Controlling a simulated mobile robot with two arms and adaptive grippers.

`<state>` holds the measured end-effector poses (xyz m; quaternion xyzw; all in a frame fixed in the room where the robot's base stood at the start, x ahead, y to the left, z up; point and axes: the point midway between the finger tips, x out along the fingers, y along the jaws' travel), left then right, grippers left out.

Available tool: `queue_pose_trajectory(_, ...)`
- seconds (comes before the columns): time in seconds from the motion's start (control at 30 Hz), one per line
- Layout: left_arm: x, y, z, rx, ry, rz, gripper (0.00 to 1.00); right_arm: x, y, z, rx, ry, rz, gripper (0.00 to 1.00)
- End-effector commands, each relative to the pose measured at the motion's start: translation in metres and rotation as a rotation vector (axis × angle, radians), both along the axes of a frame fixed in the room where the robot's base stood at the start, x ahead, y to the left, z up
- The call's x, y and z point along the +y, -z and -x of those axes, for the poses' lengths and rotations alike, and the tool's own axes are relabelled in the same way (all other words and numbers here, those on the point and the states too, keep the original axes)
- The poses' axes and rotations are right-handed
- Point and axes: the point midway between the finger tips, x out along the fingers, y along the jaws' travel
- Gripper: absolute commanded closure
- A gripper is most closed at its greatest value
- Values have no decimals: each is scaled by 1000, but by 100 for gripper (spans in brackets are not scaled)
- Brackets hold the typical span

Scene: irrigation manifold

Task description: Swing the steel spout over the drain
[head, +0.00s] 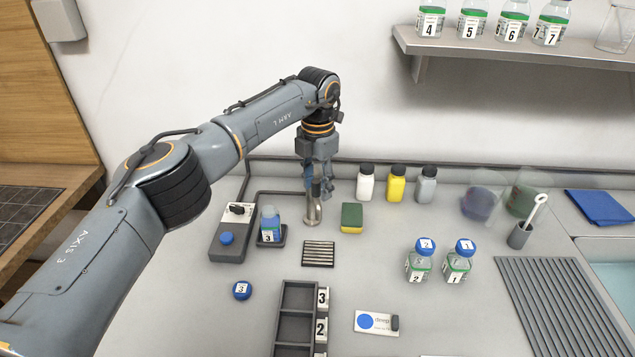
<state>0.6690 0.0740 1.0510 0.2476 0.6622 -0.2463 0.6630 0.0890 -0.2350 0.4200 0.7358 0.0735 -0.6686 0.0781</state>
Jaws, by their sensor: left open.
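The steel spout (312,213) stands on the counter towards the back, below my left gripper. Its upper part is largely hidden by the gripper, so I cannot tell which way it points. The drain (319,253), a small slatted grate, lies on the counter just in front of the spout's base. My left gripper (318,188) points down at the top of the spout, with its fingers open around or beside it; I cannot tell whether they touch it. My right gripper is not in view.
A bottle marked 3 (270,224) on a small pad and a grey box with a blue button (227,239) stand left of the spout. A sponge (352,217) and three small bottles (396,184) are to its right. A compartment rack (297,298) lies in front.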

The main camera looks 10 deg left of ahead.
Motion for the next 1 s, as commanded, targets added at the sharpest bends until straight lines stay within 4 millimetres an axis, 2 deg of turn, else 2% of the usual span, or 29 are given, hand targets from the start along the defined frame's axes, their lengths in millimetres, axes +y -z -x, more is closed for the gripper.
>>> queue_pose_trajectory(0.17,0,-22,-1,-5,0,0,57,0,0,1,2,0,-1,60)
queue_pose_trajectory(0.4,-1,-74,-1,-4,-1,0,57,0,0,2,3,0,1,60)
queue_pose_trajectory(0.6,-1,-106,-1,-4,-1,0,57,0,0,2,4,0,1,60)
queue_pose_trajectory(0.77,-1,-118,0,-1,0,0,57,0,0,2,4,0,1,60)
queue_pose_trajectory(1.0,-1,-119,0,-1,0,-1,57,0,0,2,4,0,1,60)
